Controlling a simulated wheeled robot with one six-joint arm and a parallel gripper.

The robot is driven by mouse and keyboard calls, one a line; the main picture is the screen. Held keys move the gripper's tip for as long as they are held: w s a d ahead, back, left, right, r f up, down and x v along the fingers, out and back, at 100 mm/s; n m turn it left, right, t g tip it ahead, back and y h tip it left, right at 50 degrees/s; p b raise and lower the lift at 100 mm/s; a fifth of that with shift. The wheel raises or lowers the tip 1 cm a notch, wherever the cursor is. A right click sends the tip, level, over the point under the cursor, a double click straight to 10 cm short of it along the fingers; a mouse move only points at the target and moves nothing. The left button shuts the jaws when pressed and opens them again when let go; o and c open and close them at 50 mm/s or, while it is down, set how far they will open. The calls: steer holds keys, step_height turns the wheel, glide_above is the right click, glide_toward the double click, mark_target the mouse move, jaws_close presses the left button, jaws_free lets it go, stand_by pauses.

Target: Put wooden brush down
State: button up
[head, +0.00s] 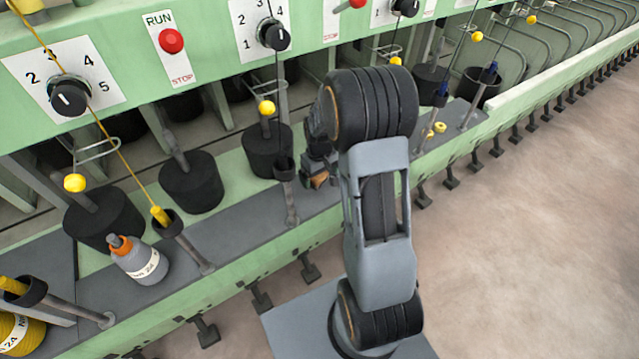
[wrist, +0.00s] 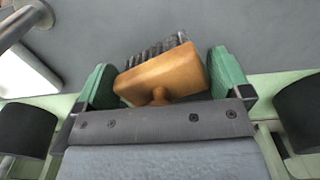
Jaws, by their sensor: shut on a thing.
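The wooden brush (wrist: 165,75) has an orange-brown wooden body and dark bristles. In the wrist view it sits between the two green fingers of my gripper (wrist: 165,80), slightly tilted, with the bristles toward the top of the picture. My gripper is shut on it. In the head view my gripper (head: 318,170) is largely hidden behind my arm, over the grey ledge of the machine, and a small brown part of the brush (head: 319,181) shows there. Whether the brush touches the ledge cannot be told.
Black cylinders (head: 191,182) and upright spindle posts (head: 286,190) line the machine. Yellow rings (head: 440,127) lie farther right. Threads run down from above at left.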

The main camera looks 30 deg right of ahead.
mark_target(319, 183)
steer(key=shift+f, duration=1.8)
steer(key=shift+f+b, duration=0.1)
steer(key=shift+b, duration=0.2)
steer(key=o, duration=0.5)
steer(key=shift+f, duration=0.1)
steer(key=shift+o, duration=0.3)
step_height(319, 183, up, 12)
steer(key=shift+r+p, duration=0.25)
steer(key=shift+p, duration=0.55)
steer(key=shift+s+f, duration=0.1)
